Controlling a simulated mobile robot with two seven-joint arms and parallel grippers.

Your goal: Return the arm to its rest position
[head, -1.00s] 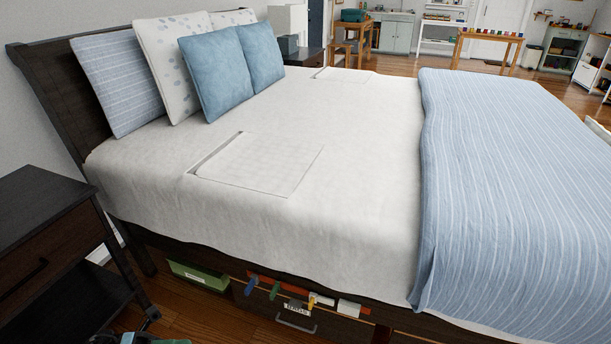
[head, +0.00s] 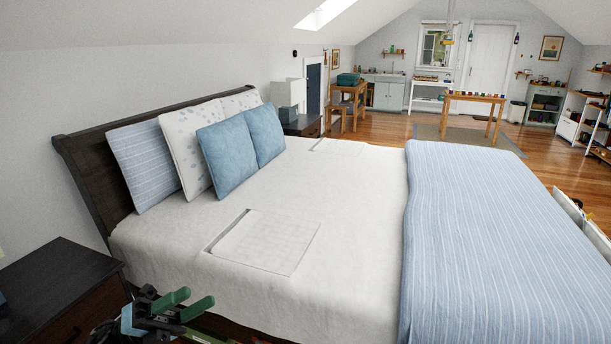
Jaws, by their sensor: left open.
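My left gripper (head: 200,320) shows at the bottom left of the head view, with green fingers apart and nothing between them. It is in front of the near side of the bed, close to the dark nightstand (head: 60,285). Part of my left arm is cut off by the lower frame edge. My right gripper is not in view.
The bed's white sheet (head: 340,200) fills the middle, with a blue striped blanket (head: 490,240) at right and several pillows (head: 228,158) by the dark headboard (head: 85,180). Wooden floor (head: 390,128) is open beyond the bed, before a wooden table (head: 475,98).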

